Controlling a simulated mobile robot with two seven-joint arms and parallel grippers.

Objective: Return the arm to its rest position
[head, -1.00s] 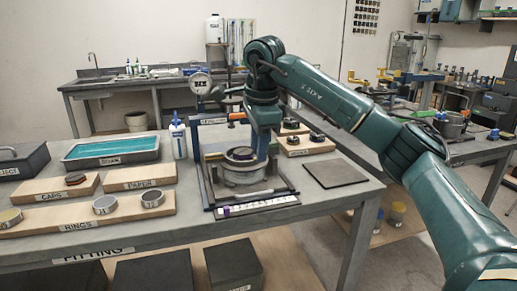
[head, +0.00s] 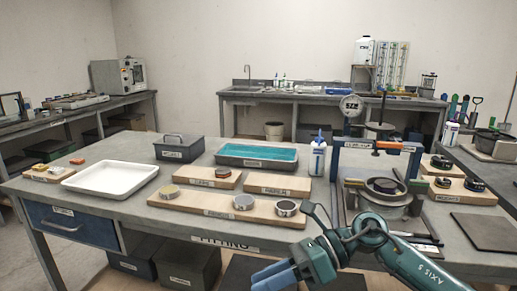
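My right arm comes in from the lower right, and its gripper (head: 278,277) with pale blue fingers is low in front of the bench's front edge. It points to the lower left, and its fingers look close together, but I cannot tell whether they are shut. No held object shows. The lever frame (head: 337,175) stands on the right part of the bench, with an upright rod (head: 382,108) and a round grey base holding a dark disc (head: 385,186). The gripper is apart from it. My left gripper is not in view.
Dark bins (head: 188,265) stand below. A dark mat (head: 487,228) lies at right.

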